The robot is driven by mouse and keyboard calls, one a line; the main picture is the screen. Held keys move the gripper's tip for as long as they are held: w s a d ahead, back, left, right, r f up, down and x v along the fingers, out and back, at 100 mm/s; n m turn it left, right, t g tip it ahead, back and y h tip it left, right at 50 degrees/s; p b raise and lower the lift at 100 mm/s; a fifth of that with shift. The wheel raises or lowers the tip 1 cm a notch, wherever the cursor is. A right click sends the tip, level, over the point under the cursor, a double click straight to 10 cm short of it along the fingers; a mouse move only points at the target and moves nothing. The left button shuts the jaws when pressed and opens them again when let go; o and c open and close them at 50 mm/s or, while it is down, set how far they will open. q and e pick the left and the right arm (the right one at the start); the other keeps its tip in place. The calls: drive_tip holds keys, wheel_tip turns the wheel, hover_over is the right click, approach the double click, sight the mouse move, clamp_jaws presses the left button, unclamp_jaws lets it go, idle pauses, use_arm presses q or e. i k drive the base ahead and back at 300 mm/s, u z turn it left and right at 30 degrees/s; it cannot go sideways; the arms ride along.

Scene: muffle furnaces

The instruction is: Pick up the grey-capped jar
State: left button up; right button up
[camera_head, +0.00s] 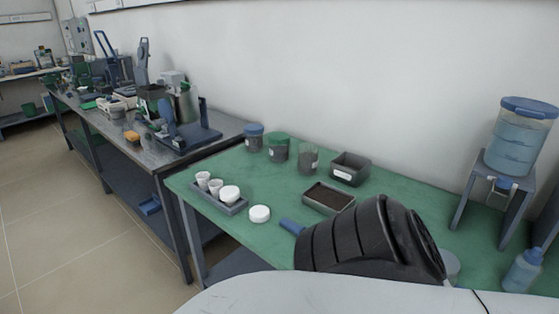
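A jar with a grey top (308,158) and dark contents stands upright at the back of the green table, the rightmost of three jars in a row. A white label shows on its front. To its left stand a green-capped jar (278,147) and a blue-capped jar (253,138). A grey round thing (452,266) at the right is mostly hidden behind a black ribbed part, so I cannot tell what it is. Neither gripper shows in the head view.
A dark open box (350,168) and a soil-filled tray (328,198) stand right of the jars. A tray (232,208) of white cups is front left, beside a white round lid (260,214). A water dispenser (515,140) and wash bottle (522,270) are at right.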

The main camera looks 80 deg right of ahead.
sight(309, 153)
drive_tip(key=i, duration=1.45)
drive_tip(key=z, duration=2.25)
